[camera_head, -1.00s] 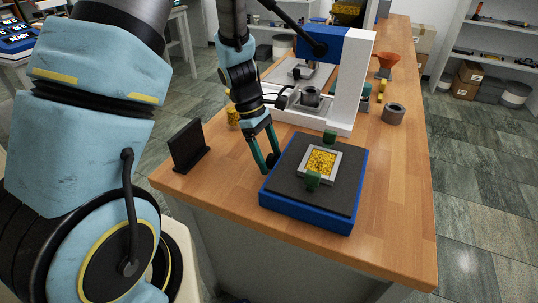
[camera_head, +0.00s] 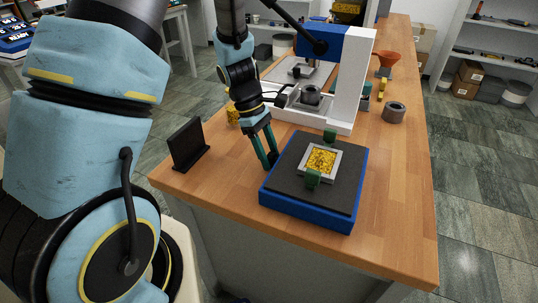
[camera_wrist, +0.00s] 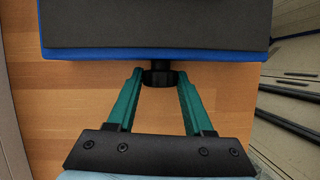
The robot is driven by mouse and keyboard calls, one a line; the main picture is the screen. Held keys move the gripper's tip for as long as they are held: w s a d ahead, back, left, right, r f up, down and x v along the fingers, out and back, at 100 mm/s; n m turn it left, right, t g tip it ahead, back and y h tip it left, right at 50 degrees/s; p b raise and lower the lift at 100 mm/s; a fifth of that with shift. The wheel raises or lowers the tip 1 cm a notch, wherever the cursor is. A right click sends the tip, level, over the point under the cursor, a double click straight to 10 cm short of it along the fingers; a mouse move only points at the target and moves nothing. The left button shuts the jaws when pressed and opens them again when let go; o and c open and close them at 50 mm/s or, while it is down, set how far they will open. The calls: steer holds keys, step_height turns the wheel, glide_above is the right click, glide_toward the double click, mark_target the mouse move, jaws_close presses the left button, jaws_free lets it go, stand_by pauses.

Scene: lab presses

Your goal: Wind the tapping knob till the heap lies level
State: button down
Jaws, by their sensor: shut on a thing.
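The tapping machine is a blue box with a dark top plate (camera_head: 300,200). On it sits a square pale frame (camera_head: 336,176) filled with a yellow granular heap (camera_head: 321,161), held between two green blocks. From this angle I cannot tell how level the heap is. My gripper (camera_head: 269,164) is at the box's left side. In the wrist view, its teal fingers (camera_wrist: 160,80) are shut on the black tapping knob (camera_wrist: 158,66), which sticks out from the blue side wall (camera_wrist: 100,54). In the head view the knob is hidden by the fingers.
A blue and white press (camera_head: 345,90) stands behind the box. A black upright plate (camera_head: 187,145) stands to the left near the table edge. A grey ring (camera_head: 394,112) and an orange funnel (camera_head: 387,59) are at the right. The front right of the wooden table (camera_head: 405,220) is clear.

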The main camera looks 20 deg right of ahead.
steer(key=shift+a+f+t+h+b, duration=0.1)
steer(key=shift+f+t+h+b, duration=0.4)
steer(key=shift+b, duration=2.1)
steer(key=shift+s+r+m+t+h+b, duration=0.1)
steer(key=shift+r+m+t+h+b, duration=0.25)
steer(key=shift+b, duration=0.6)
steer(key=shift+a+b, duration=0.1)
steer(key=shift+b, duration=0.2)
steer(key=shift+r+t, duration=0.1)
steer(key=shift+t, duration=0.15)
steer(key=shift+c, duration=1.5)
jaws_free()
steer(key=v, duration=1)
steer(key=shift+a+r+p, duration=0.2)
steer(key=shift+r+p, duration=0.15)
steer(key=shift+p, duration=0.1)
